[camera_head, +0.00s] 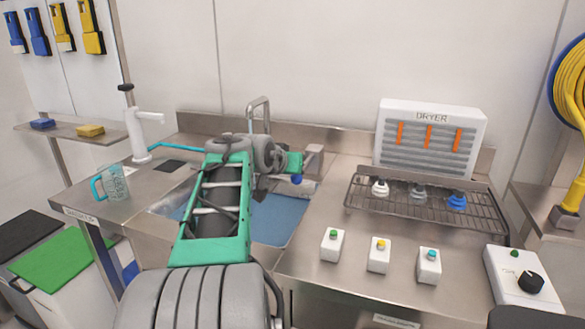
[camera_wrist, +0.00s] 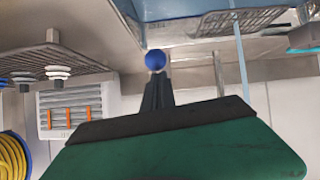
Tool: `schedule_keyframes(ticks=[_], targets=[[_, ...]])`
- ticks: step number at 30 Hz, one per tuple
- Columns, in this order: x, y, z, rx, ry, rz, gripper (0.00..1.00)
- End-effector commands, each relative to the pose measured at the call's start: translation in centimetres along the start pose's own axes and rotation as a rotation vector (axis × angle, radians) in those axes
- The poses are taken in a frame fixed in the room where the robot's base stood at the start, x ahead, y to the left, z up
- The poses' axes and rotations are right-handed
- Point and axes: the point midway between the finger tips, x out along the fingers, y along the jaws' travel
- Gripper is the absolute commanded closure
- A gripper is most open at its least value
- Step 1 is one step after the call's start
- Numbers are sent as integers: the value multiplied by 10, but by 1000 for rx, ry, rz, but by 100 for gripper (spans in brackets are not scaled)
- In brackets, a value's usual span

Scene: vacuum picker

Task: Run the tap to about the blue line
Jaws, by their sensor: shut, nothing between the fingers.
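A blue ball knob (camera_head: 296,179) shows at the right side of the sink, just by the end of my arm. In the wrist view the same blue knob (camera_wrist: 155,60) lies right at the tips of my gripper (camera_wrist: 157,78). The fingers are shut with nothing between them; I cannot tell if they touch the knob. The metal tap (camera_head: 259,108) rises behind my arm; its lower part is hidden, and I see no water stream. A clear jug (camera_head: 115,183) with a teal handle stands on the counter left of the sink. Its markings are too small to read.
My arm covers much of the blue-bottomed sink (camera_head: 282,218). A white pump (camera_head: 136,130) stands at left. At right are a wire rack (camera_head: 425,217), a dryer (camera_head: 430,140), button boxes (camera_head: 332,245) and a dial box (camera_head: 522,278). The wrist view is upside down.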

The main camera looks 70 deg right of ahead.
Motion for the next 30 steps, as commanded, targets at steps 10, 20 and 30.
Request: schedule_keyframes(ticks=[10,20,30], targets=[[-35,-5,-32,-7,-4,-8,100],[-105,-6,-29,-7,3,-10,100],[-115,-4,-29,-5,4,-8,100]])
